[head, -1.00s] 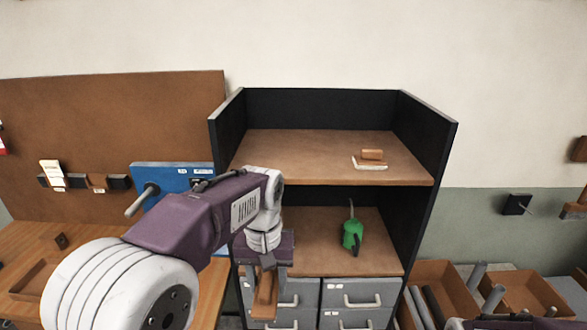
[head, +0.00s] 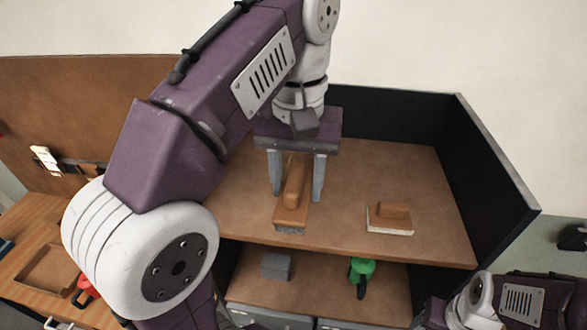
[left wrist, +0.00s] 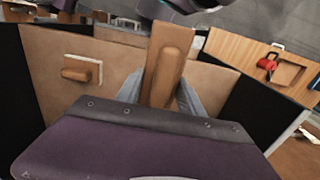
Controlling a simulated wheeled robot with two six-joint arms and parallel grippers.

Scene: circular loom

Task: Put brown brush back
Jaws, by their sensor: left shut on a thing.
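The brown brush (head: 292,212), with a long wooden handle and grey bristles, is in my left gripper (head: 297,192). The gripper is shut on it, one finger on each side. It is over the left part of the cabinet's top shelf (head: 350,165), bristles toward the front edge. I cannot tell whether the bristles touch the shelf. In the left wrist view the brush (left wrist: 167,62) stands out between the two fingers. My right gripper is not in view; part of my right arm shows at the lower right.
A second wooden brush with pale bristles (head: 390,218) lies on the top shelf to the right. Dark side panel (head: 495,165) bounds the right. The shelf between the brushes is clear.

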